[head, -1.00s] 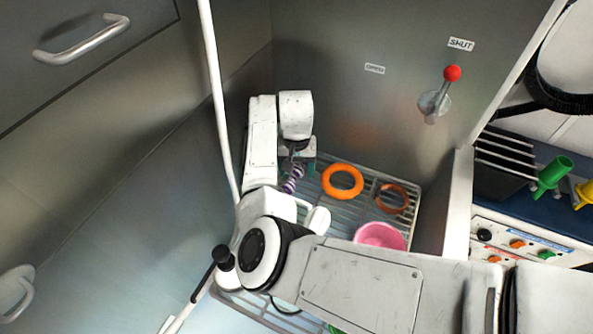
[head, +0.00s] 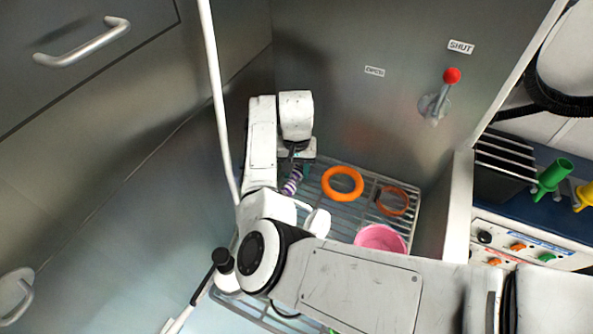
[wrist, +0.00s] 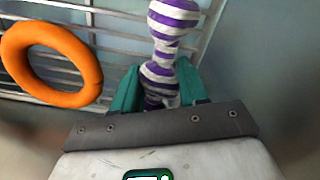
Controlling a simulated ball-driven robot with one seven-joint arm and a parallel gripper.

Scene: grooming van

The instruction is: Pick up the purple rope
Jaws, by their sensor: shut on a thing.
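The purple rope (wrist: 174,25) is a purple and white striped, knotted piece. In the wrist view it runs up from between the two teal fingers of my gripper (wrist: 158,88), which are shut on it. In the head view a small part of the purple rope (head: 292,183) shows below my gripper (head: 299,160) at the back left of the rack. My arm hides part of the rope and the fingers there. I cannot tell whether the rope touches the rack.
A slatted metal rack (head: 352,213) holds an orange ring (head: 342,183), a thinner red-orange ring (head: 405,203) and a pink bowl (head: 380,238). Metal walls enclose the left and back. A red-knobbed lever (head: 452,75) sticks out of the back wall. A white pole (head: 217,90) stands left of my arm.

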